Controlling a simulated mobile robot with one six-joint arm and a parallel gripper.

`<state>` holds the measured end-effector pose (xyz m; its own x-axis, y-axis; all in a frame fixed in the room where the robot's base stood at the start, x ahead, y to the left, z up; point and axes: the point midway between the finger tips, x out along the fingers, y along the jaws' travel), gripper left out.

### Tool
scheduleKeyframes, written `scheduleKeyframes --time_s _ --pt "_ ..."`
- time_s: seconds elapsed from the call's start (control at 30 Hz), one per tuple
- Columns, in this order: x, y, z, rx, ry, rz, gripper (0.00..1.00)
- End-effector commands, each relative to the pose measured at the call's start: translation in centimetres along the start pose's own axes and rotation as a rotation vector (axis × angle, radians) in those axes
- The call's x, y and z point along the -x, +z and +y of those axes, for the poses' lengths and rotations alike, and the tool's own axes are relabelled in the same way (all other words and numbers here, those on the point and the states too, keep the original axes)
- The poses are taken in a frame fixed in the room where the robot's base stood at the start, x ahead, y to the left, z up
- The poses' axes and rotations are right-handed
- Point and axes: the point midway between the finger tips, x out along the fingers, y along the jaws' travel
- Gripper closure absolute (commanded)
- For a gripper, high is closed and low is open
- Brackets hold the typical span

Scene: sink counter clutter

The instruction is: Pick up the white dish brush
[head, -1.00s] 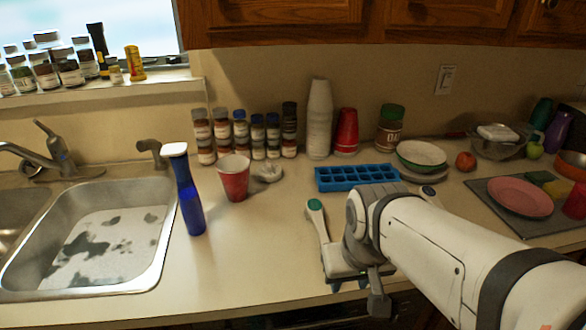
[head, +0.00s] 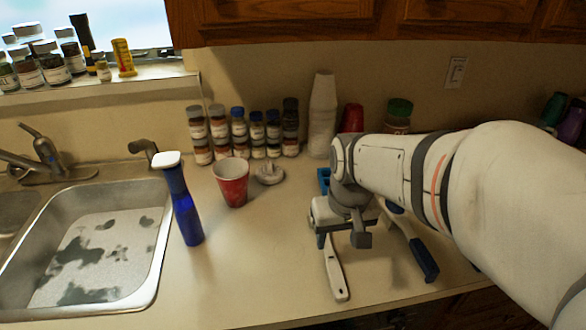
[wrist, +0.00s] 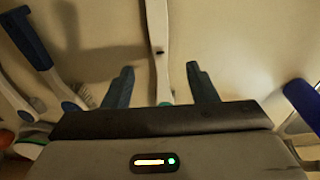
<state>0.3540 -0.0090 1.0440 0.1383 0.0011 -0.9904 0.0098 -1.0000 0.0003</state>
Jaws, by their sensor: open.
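The white dish brush (head: 337,275) lies on the counter, its handle end pointing toward the front edge. My gripper (head: 338,240) is open and points down over the brush, hiding its head in the head view. In the wrist view the white handle (wrist: 158,40) runs between the two spread fingers of my gripper (wrist: 160,75), and a bit of teal shows at its lower end. The fingers appear to be on either side of the handle, not touching it. I cannot tell how far the fingertips are above the counter.
A blue-handled brush (head: 422,258) lies close to the right of the white one. A blue bottle (head: 186,210) and a red cup (head: 232,183) stand to the left, beside the sink (head: 100,250). A blue tray (head: 324,180) is partly hidden behind my arm.

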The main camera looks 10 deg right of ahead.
Motion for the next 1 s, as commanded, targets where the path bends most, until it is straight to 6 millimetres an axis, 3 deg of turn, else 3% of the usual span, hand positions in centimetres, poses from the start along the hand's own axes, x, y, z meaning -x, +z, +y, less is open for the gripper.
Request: scheduleKeyframes --time_s 0.03,0.2,0.4,0.77,1.0 --pt "0.7 -1.7 0.0 0.0 0.0 -0.03 0.48" --pt "0.1 -5.7 -0.1 -0.003 0.0 -0.096 0.48" --pt "-0.9 -8.1 -0.1 -0.005 0.0 -0.135 0.48" --pt "-4.7 -7.8 0.0 -0.007 0.0 -0.142 0.48" --pt "-8.2 -7.4 0.2 -0.007 0.0 -0.143 0.48"
